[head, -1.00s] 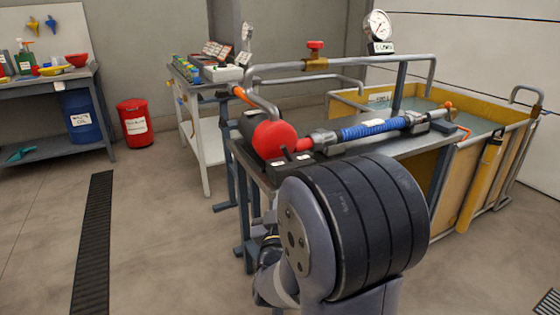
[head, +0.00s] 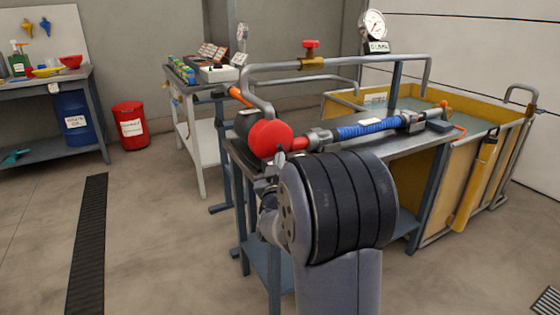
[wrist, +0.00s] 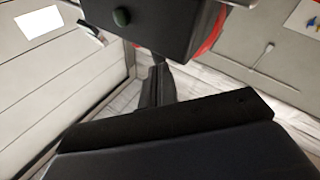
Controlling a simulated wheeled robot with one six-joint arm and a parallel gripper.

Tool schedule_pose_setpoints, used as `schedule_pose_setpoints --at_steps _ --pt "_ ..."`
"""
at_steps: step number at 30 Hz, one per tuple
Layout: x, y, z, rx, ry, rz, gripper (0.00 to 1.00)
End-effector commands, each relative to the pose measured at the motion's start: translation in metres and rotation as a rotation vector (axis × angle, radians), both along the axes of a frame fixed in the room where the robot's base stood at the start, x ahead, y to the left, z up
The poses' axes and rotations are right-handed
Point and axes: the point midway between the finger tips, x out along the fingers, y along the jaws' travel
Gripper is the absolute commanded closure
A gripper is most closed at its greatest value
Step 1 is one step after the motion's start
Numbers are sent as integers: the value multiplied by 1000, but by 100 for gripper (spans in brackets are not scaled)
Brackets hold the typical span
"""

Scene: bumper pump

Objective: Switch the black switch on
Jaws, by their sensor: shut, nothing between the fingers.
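In the head view my arm covers most of the gripper, in front of the red round pump end (head: 270,138). The black switch cannot be made out there.
The pump bench (head: 405,143) carries a blue hose (head: 367,129), and a pipe with a red valve (head: 311,45) runs above it. A pressure gauge (head: 373,24) stands behind. A yellow tank (head: 460,170) is at right.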

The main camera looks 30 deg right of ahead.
Motion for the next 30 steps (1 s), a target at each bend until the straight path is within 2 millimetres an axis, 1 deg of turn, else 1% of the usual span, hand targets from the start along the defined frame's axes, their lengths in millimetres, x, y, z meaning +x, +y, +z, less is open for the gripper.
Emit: schedule_pose_setpoints --at_steps 3,7,19,30 --pt "7 -4 2 0 0 0 100" --pt "10 -6 3 0 0 1 100" --pt "10 -6 4 6 0 1 100" --pt "11 -8 7 71 3 0 100"
